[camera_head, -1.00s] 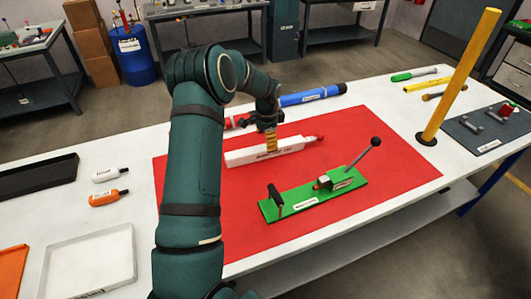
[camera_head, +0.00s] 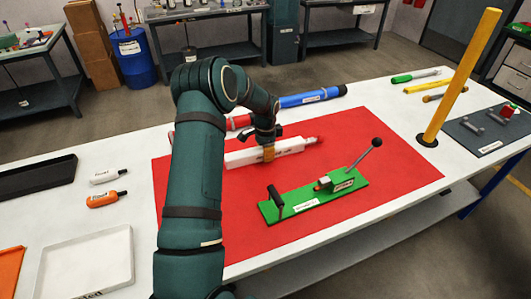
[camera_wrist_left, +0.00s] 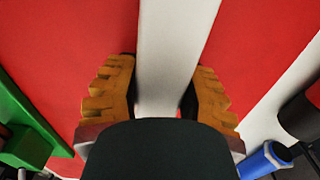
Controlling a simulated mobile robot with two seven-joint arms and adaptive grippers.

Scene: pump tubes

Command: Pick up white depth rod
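The white depth rod (camera_head: 290,147) is a long white bar with a label and a red tip at its right end. It lies on the red mat (camera_head: 230,220), behind the green fixture. My left gripper (camera_head: 268,153) is down at the rod, pointing downward, with one yellow finger in front of it. In the left wrist view, the two ridged fingers of the gripper (camera_wrist_left: 165,85) stand on either side of the rod (camera_wrist_left: 172,45). They look open, very near its sides; contact cannot be made out. My right gripper is not in view.
A green fixture (camera_head: 305,202) with a black-knobbed lever stands in front of the rod. A blue-and-red tube (camera_head: 312,96) lies behind it. A yellow post (camera_head: 460,75) rises at the right. A white tray (camera_head: 90,262) and two small bottles (camera_head: 107,175) are at the left.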

